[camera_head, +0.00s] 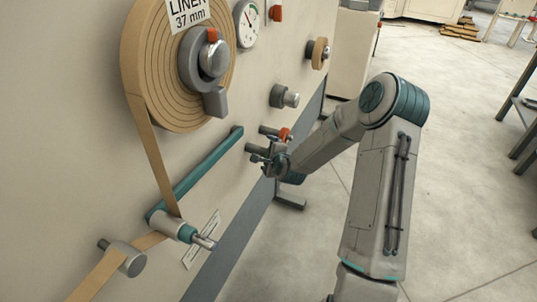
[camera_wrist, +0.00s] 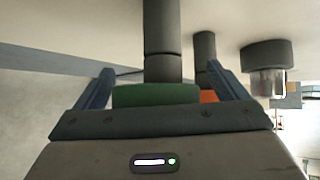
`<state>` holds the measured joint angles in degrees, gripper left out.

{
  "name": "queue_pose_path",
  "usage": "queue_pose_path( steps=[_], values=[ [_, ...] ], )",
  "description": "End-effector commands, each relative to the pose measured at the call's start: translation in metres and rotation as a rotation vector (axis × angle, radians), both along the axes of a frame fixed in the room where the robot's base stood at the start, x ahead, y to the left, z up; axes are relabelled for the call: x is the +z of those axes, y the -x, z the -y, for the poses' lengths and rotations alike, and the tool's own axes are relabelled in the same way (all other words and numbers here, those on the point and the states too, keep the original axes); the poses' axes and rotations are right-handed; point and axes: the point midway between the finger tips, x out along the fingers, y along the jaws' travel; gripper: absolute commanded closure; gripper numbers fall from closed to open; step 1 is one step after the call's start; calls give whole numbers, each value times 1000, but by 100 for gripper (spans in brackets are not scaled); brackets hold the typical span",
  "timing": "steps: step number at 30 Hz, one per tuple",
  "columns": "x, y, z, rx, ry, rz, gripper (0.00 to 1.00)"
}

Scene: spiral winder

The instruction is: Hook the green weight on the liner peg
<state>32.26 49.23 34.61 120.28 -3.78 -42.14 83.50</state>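In the wrist view the green weight (camera_wrist: 155,95) shows as a green block between my two fingers. My gripper (camera_wrist: 160,70) appears open around it, with a gap on the right side. A grey peg (camera_wrist: 162,40) rises from the weight's upper edge; how the two are joined I cannot tell. In the head view my gripper (camera_head: 266,158) is at the pegs on the machine face and hides the green weight. The liner roll (camera_head: 150,60), labelled "LINER 37 mm", is at the upper left. I cannot tell which peg is the liner peg.
An orange weight (camera_head: 285,134) is right beside my gripper, and it also shows near a second peg in the wrist view. A knob (camera_head: 284,97) sticks out above. A teal swing arm (camera_head: 200,172) lies to the left. Open floor is to the right.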

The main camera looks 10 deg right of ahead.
Motion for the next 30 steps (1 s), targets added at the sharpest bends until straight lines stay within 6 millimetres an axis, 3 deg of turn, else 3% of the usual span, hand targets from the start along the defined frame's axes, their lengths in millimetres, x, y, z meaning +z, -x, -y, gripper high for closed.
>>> queue_pose_path(
  steps=[8, 21, 30],
  values=[
    [8, 15, 3, -1, 0, -1, 7],
    [52, 97, 17, -1, 2, 0, 7],
    [63, 120, 20, -1, 0, 1, 7]
  ],
)
